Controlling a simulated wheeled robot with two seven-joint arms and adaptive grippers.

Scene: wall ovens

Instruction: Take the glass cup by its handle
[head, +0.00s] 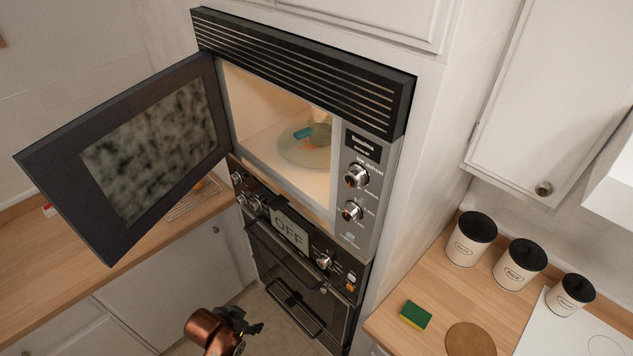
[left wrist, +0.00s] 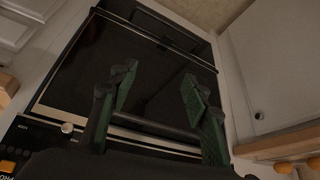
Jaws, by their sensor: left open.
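The glass cup (head: 321,131) stands on the round glass turntable (head: 297,155) inside the lit upper oven, whose door is open. A teal part, apparently the cup's handle (head: 303,133), points left from it. The cup is small and pale in the head view, so its outline is hard to make out. My left gripper (head: 247,324) is low in front of the ovens, well below and apart from the cup. In the left wrist view its green-padded fingers (left wrist: 158,92) are spread with nothing between them. That view shows a dark oven front and no cup.
The open door (head: 138,150) swings out to the left of the upper oven. The lower oven (head: 295,285) is shut. A right counter holds several canisters (head: 471,238), a sponge (head: 415,315) and a round brown mat (head: 470,341). The floor before the ovens looks clear.

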